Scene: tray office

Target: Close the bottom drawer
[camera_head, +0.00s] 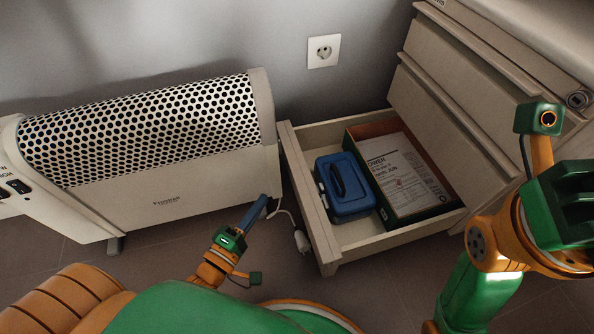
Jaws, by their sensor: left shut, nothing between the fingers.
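The bottom drawer (309,201) is pulled out of the cream cabinet (440,120), its front panel facing left. Inside it are a blue metal box (345,188) with a dark handle and an open box of papers (402,175). My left gripper (264,199) is shut and empty. It appears just left of the drawer's front panel, with a small gap in the picture; the distance in depth is hard to judge. My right gripper (570,205) is partly in view at the right edge, in front of the cabinet; its fingertips do not show clearly.
A cream convector heater (170,200) with a perforated grille stands left of the drawer. A wall socket (323,51) is behind. The drawers above look shut. Grey tiled floor (370,295) is clear before the drawer.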

